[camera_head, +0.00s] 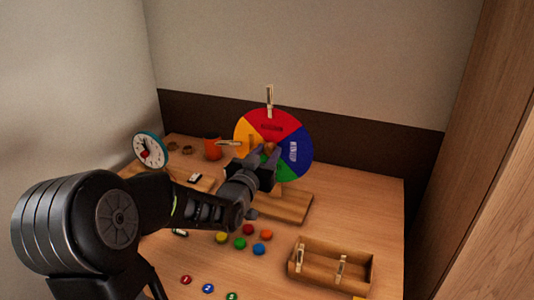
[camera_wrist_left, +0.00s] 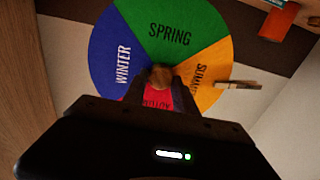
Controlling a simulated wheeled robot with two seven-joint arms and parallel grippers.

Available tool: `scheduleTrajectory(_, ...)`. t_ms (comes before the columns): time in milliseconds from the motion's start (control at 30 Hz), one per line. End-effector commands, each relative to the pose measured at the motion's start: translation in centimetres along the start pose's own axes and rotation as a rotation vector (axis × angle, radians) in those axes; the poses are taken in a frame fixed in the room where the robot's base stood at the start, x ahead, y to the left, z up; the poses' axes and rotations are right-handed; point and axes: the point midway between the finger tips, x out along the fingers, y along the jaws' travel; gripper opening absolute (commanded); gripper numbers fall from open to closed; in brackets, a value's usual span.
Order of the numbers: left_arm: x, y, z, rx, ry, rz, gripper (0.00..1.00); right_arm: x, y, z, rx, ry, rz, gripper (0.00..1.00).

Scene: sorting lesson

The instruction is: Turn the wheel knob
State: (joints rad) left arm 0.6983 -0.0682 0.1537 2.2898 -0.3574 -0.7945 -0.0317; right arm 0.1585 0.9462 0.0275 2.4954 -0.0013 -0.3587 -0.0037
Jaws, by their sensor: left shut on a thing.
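The season wheel (camera_head: 292,127) stands upright on a wooden base (camera_head: 290,207) at the back of the table. It has red, yellow, green and blue sectors. My left gripper (camera_head: 268,160) reaches to the wheel's middle and is shut on the wooden knob. There the SPRING, WINTER and SUMMER labels read clearly, and the red AUTUMN sector is partly hidden by my gripper. My right gripper is not in view.
A clock (camera_head: 150,150) and an orange cup (camera_head: 212,148) stand at the back left. Several coloured discs (camera_head: 240,243) lie in front of the wheel. A wooden box (camera_head: 318,277) with clothespins stands front right.

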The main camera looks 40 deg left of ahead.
Motion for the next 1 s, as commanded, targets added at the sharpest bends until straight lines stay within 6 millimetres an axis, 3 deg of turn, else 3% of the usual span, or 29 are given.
scheduleTrajectory(333,0.0,0.0,0.0,0.000,0.000,0.000,0.00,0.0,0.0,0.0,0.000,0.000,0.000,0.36)
scheduleTrajectory(667,0.0,0.0,0.1,0.017,0.001,0.000,0.00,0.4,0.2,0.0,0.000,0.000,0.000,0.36)
scheduleTrajectory(1000,0.0,0.1,0.5,0.156,0.004,0.001,0.00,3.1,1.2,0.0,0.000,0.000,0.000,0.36)
